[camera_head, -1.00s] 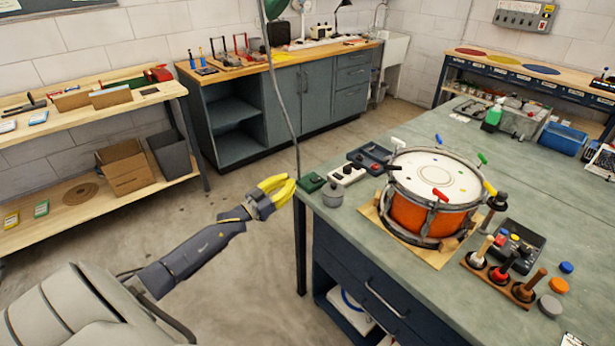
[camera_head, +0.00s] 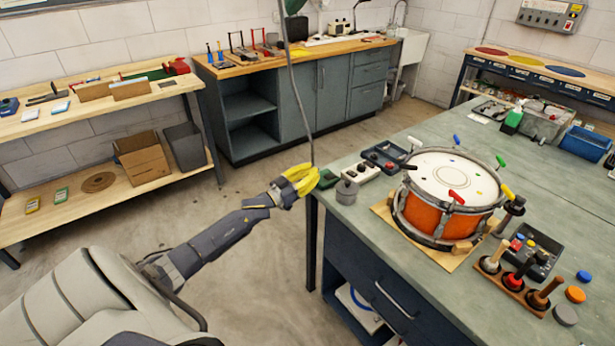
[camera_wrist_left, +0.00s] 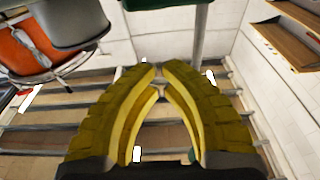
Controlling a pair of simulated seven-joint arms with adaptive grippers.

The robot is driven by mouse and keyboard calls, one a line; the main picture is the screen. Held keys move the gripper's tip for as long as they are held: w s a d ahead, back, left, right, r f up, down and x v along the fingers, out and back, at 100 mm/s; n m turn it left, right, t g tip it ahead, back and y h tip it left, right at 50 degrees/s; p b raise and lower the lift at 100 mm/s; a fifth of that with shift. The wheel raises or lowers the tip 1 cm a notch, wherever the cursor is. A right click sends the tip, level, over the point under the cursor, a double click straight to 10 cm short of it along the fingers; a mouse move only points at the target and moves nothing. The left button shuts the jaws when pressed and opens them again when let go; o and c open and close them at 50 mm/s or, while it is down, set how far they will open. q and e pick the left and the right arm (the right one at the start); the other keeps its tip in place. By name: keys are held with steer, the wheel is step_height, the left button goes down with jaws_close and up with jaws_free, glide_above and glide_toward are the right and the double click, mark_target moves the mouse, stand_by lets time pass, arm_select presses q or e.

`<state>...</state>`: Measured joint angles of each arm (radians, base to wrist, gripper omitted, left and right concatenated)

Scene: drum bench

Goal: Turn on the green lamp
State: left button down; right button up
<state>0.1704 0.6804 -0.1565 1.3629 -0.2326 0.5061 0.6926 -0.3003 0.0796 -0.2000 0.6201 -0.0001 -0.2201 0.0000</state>
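The green lamp (camera_head: 291,6) is cut off by the top edge of the head view. Its thin grey stem (camera_head: 294,90) runs down toward a small green block (camera_head: 328,179) at the bench's near left corner. The stem's lower end is partly hidden by my left gripper (camera_head: 314,176). The yellow fingertips are beside the block; contact cannot be made out. In the left wrist view, the fingers (camera_wrist_left: 160,70) converge with their tips almost together and nothing clearly held between them. My right gripper is not in view.
The green bench top (camera_head: 400,150) carries an orange drum (camera_head: 430,216), a grey knobbed pot (camera_head: 347,192), a white switch box (camera_head: 361,172) and a rack of handled tools (camera_head: 512,283). Open floor lies left of the bench. A cabinet (camera_head: 300,98) stands behind.

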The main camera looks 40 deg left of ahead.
mark_target(324, 181)
arm_select(q)
steer(key=x, duration=0.5)
steer(key=shift+w+d+r, duration=0.1)
steer(key=shift+w, duration=0.15)
steer(key=shift+w+d+f, duration=0.1)
steer(key=shift+w+f, duration=0.1)
steer(key=shift+f, duration=0.1)
steer(key=shift+s+f, duration=0.15)
steer(key=shift+f, duration=0.7)
steer(key=shift+s+f, duration=0.15)
steer(key=shift+f, duration=0.7)
